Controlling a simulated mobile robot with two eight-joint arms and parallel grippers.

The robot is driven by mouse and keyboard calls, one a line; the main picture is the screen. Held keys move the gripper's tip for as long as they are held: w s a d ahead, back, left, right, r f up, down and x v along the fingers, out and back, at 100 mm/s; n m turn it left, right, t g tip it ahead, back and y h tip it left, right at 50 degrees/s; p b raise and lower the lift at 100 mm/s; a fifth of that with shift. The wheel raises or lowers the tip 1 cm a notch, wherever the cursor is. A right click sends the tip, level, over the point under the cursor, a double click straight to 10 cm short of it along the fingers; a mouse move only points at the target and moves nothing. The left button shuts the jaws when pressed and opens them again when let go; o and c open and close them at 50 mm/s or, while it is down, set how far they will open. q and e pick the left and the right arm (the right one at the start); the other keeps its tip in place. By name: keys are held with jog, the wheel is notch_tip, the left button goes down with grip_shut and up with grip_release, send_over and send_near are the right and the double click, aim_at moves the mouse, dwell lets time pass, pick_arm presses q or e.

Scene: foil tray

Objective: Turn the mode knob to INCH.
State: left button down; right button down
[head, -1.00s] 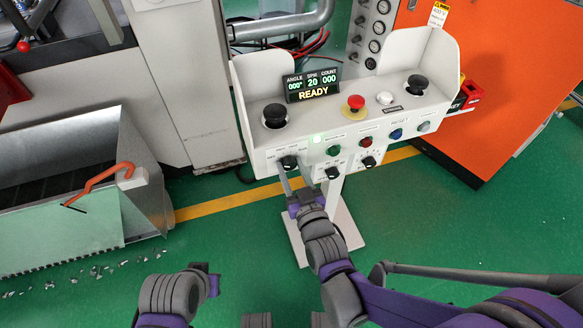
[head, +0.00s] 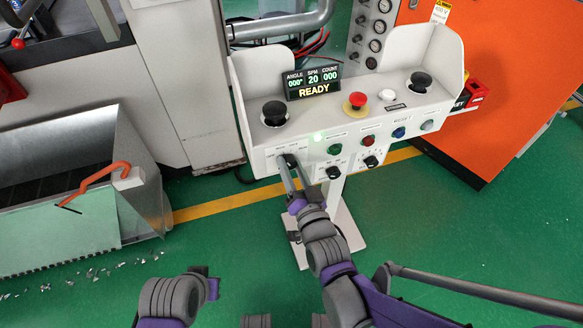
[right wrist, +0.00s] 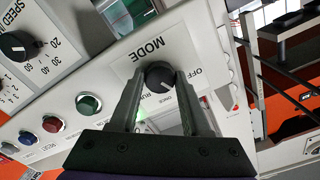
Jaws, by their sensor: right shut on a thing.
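The black mode knob (head: 287,160) is at the left of the control box's front panel, and it shows larger in the right wrist view (right wrist: 160,76) beside the word MODE. Its position labels are partly hidden by my fingers; OFF is readable, and I cannot tell the pointer's setting for sure. My right gripper (head: 291,170) has its two fingers on opposite sides of the knob, shut on it. My left gripper (head: 207,270) is low in the head view, away from the panel; its finger opening is unclear.
The panel also holds a green button (head: 334,149), a red button (head: 367,141), a blue button (head: 398,132) and other black knobs (head: 333,173). A red mushroom button (head: 357,99) stands on top. A metal bin (head: 140,185) is at the left.

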jog(key=shift+m, duration=0.6)
jog(key=shift+c, duration=1.8)
grip_release()
jog(key=p+v, duration=0.1)
jog(key=v, duration=0.9)
jog(key=shift+s+d, duration=0.15)
jog(key=shift+s, duration=0.25)
